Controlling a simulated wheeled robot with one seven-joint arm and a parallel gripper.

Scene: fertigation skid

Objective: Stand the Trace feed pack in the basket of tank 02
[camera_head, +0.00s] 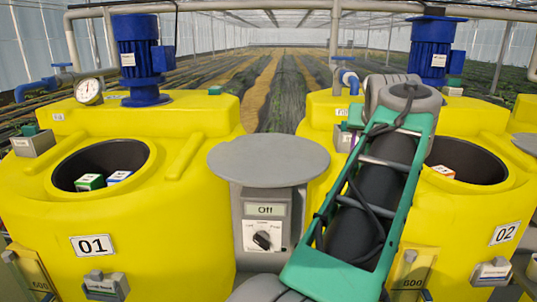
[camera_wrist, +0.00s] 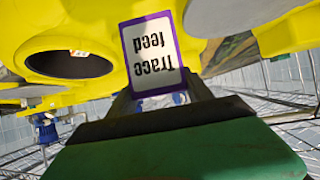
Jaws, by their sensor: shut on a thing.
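The Trace feed pack (camera_wrist: 152,50) is white with a purple edge, and its lettering is upside down in the wrist view. My gripper (camera_wrist: 160,97) is shut on it and holds it in the air. In the head view my arm hides the gripper and nearly all of the pack. Yellow tank 02 (camera_head: 470,215) stands at the right, with a round dark opening (camera_head: 481,160). A small white pack with an orange mark (camera_head: 443,171) is inside it. The wrist view shows a tank opening (camera_wrist: 45,64) left of the held pack; the basket itself is not clearly seen.
Tank 01 (camera_head: 150,230) stands at the left, with a green-and-white pack (camera_head: 90,182) and a blue-and-white pack (camera_head: 118,177) in its opening. Between the tanks is a round grey table (camera_head: 268,158) above a switch box reading Off (camera_head: 264,210). Blue motor (camera_head: 430,50) and pipes stand behind tank 02.

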